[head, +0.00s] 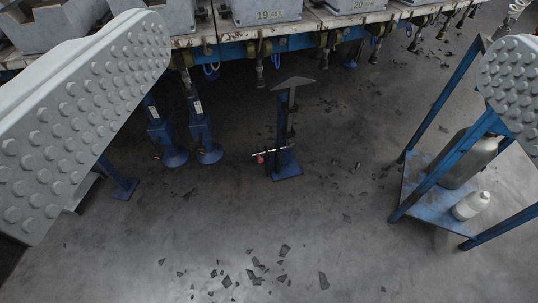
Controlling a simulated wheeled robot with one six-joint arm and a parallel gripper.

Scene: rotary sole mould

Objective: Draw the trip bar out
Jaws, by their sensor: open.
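My gripper (325,50) is open, with its two grey studded fingers wide apart at the left and right of the head view. Nothing is between the fingers up close. Farther off, low on a blue floor stand (287,165), a thin pale bar (270,151) with a small red end (260,158) sticks out to the left. It looks like the trip bar, but it is small and I cannot be sure. A dark angled plate (293,83) tops the stand. My gripper is well apart from the bar.
A mould table (180,42) with grey numbered moulds (267,10) runs along the top, with fittings hanging below. Two blue pedal-like stands (205,135) are left of the bar. A blue rack (425,190) with a canister and white bottle (470,205) stands right. Dark scraps (255,265) litter the open floor.

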